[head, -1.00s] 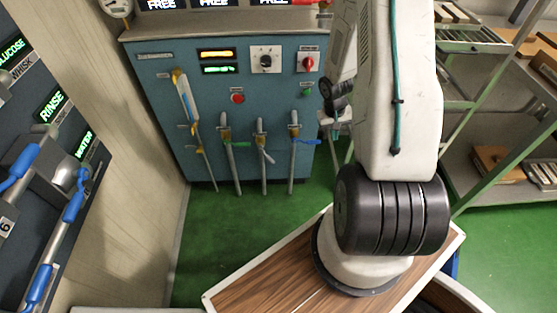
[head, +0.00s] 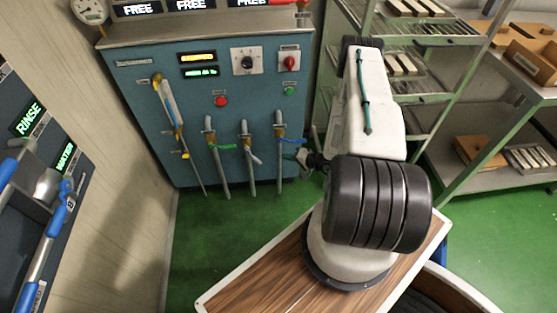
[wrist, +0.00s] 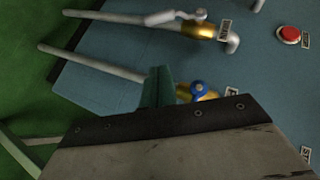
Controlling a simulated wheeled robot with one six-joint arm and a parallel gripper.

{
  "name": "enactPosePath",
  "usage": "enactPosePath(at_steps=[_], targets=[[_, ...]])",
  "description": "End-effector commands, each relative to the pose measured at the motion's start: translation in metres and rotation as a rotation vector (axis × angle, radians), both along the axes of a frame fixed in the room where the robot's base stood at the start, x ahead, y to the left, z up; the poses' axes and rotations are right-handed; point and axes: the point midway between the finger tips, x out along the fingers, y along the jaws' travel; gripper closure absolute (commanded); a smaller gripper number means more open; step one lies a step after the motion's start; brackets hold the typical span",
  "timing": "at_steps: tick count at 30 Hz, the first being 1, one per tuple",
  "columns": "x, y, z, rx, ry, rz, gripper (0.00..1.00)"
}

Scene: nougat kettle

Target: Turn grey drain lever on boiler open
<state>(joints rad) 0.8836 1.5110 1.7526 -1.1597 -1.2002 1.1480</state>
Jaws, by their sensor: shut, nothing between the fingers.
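The blue-grey boiler cabinet (head: 135,85) stands ahead, with several pipes and brass valves on its front. The grey drain lever (head: 253,156) is on the middle pipe, between a green lever (head: 222,147) and a blue lever (head: 293,141). In the wrist view the grey lever (wrist: 172,17) lies along its pipe at a brass valve, at the top. My gripper (head: 304,157) is shut and empty, just right of the blue lever and apart from the grey one. In the wrist view a teal finger (wrist: 158,87) shows near the blue lever's valve (wrist: 199,91); the fingertips are partly hidden.
A red button (head: 221,101), a black dial (head: 247,62) and a red switch (head: 290,62) sit above the valves. A green metal rack (head: 335,75) stands close on the right. A control panel (head: 30,190) is at the left. Green floor (head: 215,235) is clear before the boiler.

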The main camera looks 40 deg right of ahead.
Motion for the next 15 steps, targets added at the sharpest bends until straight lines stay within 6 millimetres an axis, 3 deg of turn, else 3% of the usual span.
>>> enactPosePath(at_steps=[12,15], targets=[[0.074,0.026,-0.035,-0.004,0.002,0.005,1.00],[0.081,0.038,-0.044,-0.002,0.004,0.004,1.00]])
